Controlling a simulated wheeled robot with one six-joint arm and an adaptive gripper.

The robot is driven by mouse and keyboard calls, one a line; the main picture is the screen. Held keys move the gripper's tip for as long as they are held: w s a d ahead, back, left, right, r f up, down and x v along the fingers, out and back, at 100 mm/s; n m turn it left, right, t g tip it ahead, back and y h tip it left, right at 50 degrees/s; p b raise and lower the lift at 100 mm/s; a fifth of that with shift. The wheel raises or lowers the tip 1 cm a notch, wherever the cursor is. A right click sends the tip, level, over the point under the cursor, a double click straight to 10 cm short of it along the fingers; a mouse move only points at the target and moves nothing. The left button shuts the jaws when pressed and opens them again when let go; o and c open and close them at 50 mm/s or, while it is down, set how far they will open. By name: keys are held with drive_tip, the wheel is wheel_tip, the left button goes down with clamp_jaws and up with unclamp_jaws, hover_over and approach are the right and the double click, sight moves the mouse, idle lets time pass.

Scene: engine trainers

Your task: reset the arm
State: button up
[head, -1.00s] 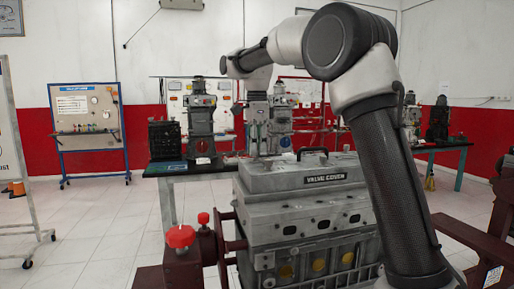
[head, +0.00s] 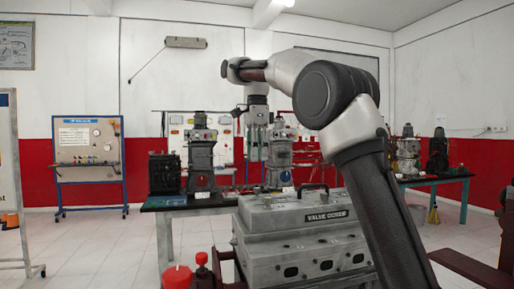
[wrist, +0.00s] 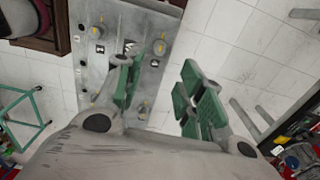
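My arm is raised and bent in the head view, reaching leftward over the engine. My gripper (head: 256,153) hangs downward from its end, behind the engine's valve cover in the picture. In the wrist view my gripper (wrist: 160,82) has its two green-padded fingers apart with nothing between them. The grey engine with its valve cover (head: 290,216) stands in front of me, the cover resting on top with a black handle. A grey part with several knobs (wrist: 100,40) lies below and beyond the fingers; I cannot tell how far.
A table (head: 178,201) with engine trainers stands behind the engine. A board on a blue stand (head: 89,150) is at the far left. Another table (head: 440,178) stands at the right. White tiled floor at left is clear.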

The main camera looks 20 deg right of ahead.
wheel_tip(320, 180, up, 2)
drive_tip(key=shift+r, duration=0.1)
drive_tip(key=s+d+f+n+t, duration=0.25)
drive_tip(key=s+d+n, duration=0.6)
drive_tip(key=s, duration=0.55)
drive_tip(key=s+d+f+n+t, duration=0.1)
drive_tip(key=s+d+f+n, duration=0.2)
drive_tip(key=s+f, duration=0.6)
drive_tip(key=s+d+f+n+t, duration=0.1)
drive_tip(key=s+d+f+n, duration=0.2)
drive_tip(key=s+f+n, duration=0.3)
drive_tip(key=s+f, duration=0.4)
drive_tip(key=s, duration=0.1)
drive_tip(key=shift+s+d+f+n, duration=0.15)
drive_tip(key=shift+d+n, duration=0.05)
drive_tip(key=shift+n, duration=0.15)
